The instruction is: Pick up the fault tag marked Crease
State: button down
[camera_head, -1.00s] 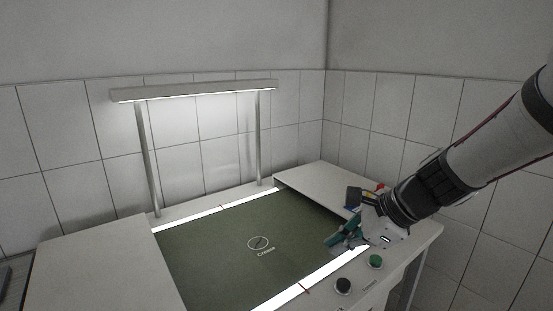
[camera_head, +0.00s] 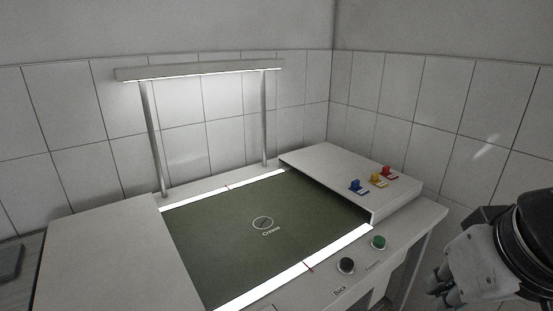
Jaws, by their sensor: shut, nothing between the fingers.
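Three small tags stand in a row on the raised white shelf at the right: a blue tag (camera_head: 357,186), a yellow tag (camera_head: 378,179) and a red tag (camera_head: 389,172). Any writing on them is too small to read, so I cannot tell which is marked Crease. The dark green sheet (camera_head: 225,265) bears a circled mark (camera_head: 263,223) with the word "Crease" beside it. My gripper (camera_head: 444,290) is at the bottom right corner, shut and empty, apart from the tags and to the right of the table. The frame edge cuts off part of my arm.
The white shelf (camera_head: 325,170) has free room left of the tags. A black button (camera_head: 346,265) and a green button (camera_head: 378,242) sit on the front panel. A lamp bar (camera_head: 200,71) on two posts stands behind the sheet. A white panel (camera_head: 100,260) lies left.

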aim_at(374, 180)
jog(key=i+l, duration=0.3)
jog(key=i+l+u, duration=0.1)
jog(key=i+l, duration=0.2)
jog(key=l, duration=0.15)
jog(key=i+l, duration=0.25)
jog(key=l, duration=0.15)
jog(key=i+l+u, duration=0.1)
jog(key=i+l, duration=0.2)
jog(key=l, duration=0.1)
